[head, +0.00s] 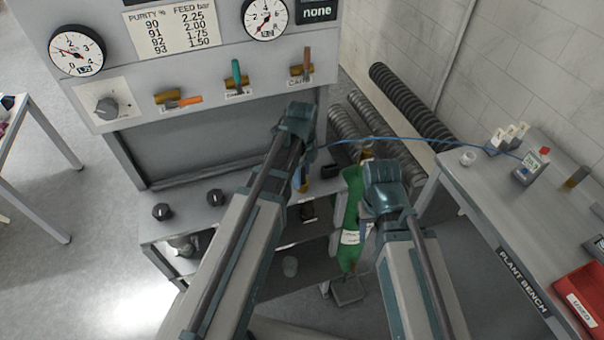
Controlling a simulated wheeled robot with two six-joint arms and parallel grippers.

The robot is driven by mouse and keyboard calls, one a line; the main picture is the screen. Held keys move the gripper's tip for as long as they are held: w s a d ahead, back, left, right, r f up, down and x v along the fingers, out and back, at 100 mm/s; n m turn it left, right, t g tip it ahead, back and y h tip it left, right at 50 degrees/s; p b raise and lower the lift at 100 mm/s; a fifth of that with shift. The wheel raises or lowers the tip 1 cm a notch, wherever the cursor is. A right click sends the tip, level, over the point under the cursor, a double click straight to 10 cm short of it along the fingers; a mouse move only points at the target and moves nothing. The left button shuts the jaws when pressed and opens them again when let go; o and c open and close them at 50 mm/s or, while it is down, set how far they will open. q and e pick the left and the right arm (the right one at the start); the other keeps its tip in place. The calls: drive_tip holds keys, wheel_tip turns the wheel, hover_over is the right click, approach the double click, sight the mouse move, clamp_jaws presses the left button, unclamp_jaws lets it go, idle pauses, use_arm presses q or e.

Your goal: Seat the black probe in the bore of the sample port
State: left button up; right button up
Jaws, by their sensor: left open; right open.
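My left gripper (297,122) is in front of the lower right part of the grey panel, seen from behind, its fingers largely hidden. My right gripper (384,190) is lower and to the right, over a green cylinder. It is open. My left gripper is open too. A blue cable (425,140) runs from a small grey meter (530,168) on the right bench to near my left gripper. I cannot make out the black probe at its end. A dark block (330,171) shows just right of my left gripper. I cannot identify the sample port or its bore.
A green cylinder (350,215) stands between my arms. Three coloured-handle valves, including a green one (237,75), line the panel. Black knobs (162,211) sit on the ledge below. Ribbed hoses (400,95) lie behind. The plant bench (480,205) holds a red bin (585,290).

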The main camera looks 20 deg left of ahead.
use_arm(q)
wheel_tip(320, 180, up, 14)
drive_tip(key=p, duration=1.3)
drive_tip(key=shift+f, duration=0.25)
drive_tip(key=s+d+f+n+b, duration=0.3)
drive_tip(key=s+f+n+b, duration=0.1)
drive_tip(key=f+b, duration=0.3)
drive_tip(key=s+d+f+n+b, duration=0.4)
drive_tip(key=s+f+n+b, duration=0.1)
drive_tip(key=f+n+b, duration=0.2)
drive_tip(key=s+d+f+n+y+b, duration=0.1)
drive_tip(key=s+d+f+n+b, duration=0.2)
drive_tip(key=f+b, duration=0.6)
drive_tip(key=shift+s+d+f+n, duration=0.15)
drive_tip(key=shift+s+d+n, duration=0.1)
drive_tip(key=shift+s+n, duration=0.95)
